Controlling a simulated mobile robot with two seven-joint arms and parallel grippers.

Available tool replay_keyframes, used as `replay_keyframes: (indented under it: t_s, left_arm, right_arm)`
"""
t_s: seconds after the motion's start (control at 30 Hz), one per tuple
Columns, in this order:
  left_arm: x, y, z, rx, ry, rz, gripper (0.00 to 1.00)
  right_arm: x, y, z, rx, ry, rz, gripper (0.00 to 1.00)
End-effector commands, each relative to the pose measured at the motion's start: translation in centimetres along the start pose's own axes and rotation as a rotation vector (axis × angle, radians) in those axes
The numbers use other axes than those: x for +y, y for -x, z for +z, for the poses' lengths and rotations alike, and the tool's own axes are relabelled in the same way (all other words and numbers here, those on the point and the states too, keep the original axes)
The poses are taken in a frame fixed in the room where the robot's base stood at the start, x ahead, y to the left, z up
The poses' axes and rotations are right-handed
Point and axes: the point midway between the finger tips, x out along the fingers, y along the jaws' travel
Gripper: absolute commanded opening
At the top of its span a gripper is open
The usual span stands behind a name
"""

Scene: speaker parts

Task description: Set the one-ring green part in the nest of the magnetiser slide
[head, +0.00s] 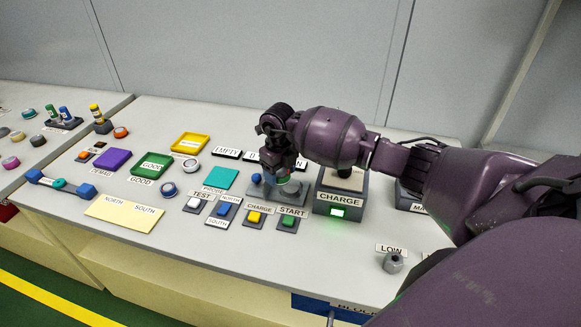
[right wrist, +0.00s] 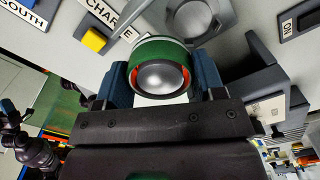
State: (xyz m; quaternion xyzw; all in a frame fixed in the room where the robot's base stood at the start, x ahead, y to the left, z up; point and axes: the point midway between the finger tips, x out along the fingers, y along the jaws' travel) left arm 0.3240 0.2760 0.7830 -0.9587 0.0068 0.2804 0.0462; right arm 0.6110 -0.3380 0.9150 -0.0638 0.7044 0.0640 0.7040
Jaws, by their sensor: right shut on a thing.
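My right gripper (head: 281,172) is shut on a green round part, over the magnetiser slide (head: 263,193) beside the CHARGE box. In the right wrist view the green part (right wrist: 160,52) sits between the two blue fingers (right wrist: 162,82), with a silver dome and an orange inner edge facing the camera. One pale band shows near its far rim. The grey round nest (right wrist: 198,18) of the slide shows just beyond the part, offset to the right. Whether the part touches the slide is hidden. My left gripper is not in the head view.
The CHARGE box (head: 341,193) with a lit green display stands close to the right of the gripper. START (head: 289,222) and CHARGE buttons lie in front. Yellow, green and purple trays and several loose round parts lie to the left.

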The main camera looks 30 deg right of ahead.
Motion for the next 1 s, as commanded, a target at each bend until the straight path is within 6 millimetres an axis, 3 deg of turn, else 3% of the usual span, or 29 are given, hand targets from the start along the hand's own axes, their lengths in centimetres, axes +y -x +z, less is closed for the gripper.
replay_keyframes:
  t_s: [0.2, 0.43, 0.63, 1.0]
  left_arm:
    - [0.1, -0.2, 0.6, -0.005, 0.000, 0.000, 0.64]
    - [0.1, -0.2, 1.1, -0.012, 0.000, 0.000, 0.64]
    - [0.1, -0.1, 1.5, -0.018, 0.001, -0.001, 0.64]
    - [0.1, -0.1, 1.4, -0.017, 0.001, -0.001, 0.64]
  right_arm:
    - [-2.3, -0.3, 0.2, 0.000, -0.376, 0.002, 0.25]
    - [-3.9, -0.6, 0.2, 0.000, -0.651, 0.001, 0.25]
    - [-4.4, -0.6, 0.2, -0.001, -0.733, 0.001, 0.25]
    - [-4.4, -0.5, 0.2, -0.002, -0.731, 0.000, 0.25]
